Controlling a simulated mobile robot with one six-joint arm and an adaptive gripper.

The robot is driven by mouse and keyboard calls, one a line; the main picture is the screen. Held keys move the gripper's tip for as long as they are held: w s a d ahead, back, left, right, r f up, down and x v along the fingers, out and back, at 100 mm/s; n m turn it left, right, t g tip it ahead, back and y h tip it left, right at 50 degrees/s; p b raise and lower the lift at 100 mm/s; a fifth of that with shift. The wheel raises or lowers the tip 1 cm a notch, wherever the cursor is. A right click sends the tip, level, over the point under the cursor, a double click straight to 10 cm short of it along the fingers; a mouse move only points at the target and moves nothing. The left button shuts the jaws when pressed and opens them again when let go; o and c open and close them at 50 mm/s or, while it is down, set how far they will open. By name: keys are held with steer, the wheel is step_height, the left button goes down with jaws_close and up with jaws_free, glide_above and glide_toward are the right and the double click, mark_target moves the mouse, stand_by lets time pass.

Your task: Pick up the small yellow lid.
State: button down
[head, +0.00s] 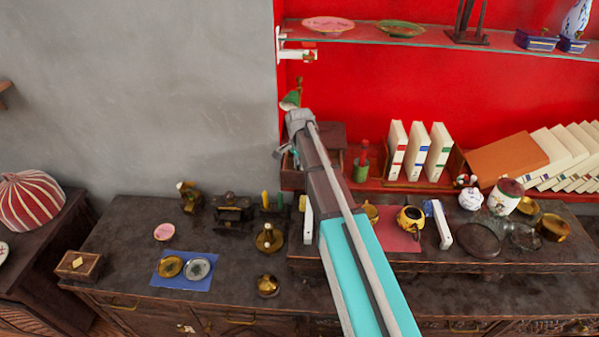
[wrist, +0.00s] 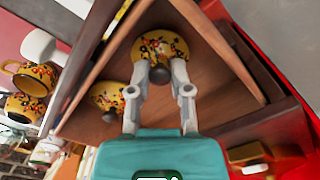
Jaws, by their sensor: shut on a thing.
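A yellow lid with a floral pattern and dark knob (wrist: 160,43) lies at the upper middle of the wrist view. My gripper (wrist: 161,69) is shut on its dark knob, one finger on each side. A second yellow patterned lid (wrist: 108,92) with a dark knob lies to the left, apart from the fingers. Both lids are inside a brown wooden compartment (wrist: 205,75). I cannot tell from the wrist view whether the held lid touches the wood. In the head view my arm hides the lids and fingertips.
The compartment's wooden walls stand close around my gripper. A yellow teapot (head: 409,220) stands on a red cloth on the dark cabinet. White books (head: 417,152) stand right of the arm. A glass shelf (head: 420,39) is above. Yellow patterned cups (wrist: 30,80) show at left.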

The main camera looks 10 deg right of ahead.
stand_by(0.4)
step_height(320, 180, up, 10)
steer(key=p, duration=1)
steer(key=shift+f, duration=0.1)
stand_by(0.5)
step_height(320, 180, down, 6)
steer(key=b, duration=0.6)
steer(key=shift+f, duration=0.15)
stand_by(0.3)
steer(key=shift+r+p, duration=2.35)
steer(key=shift+r, duration=0.15)
steer(key=shift+d, duration=0.1)
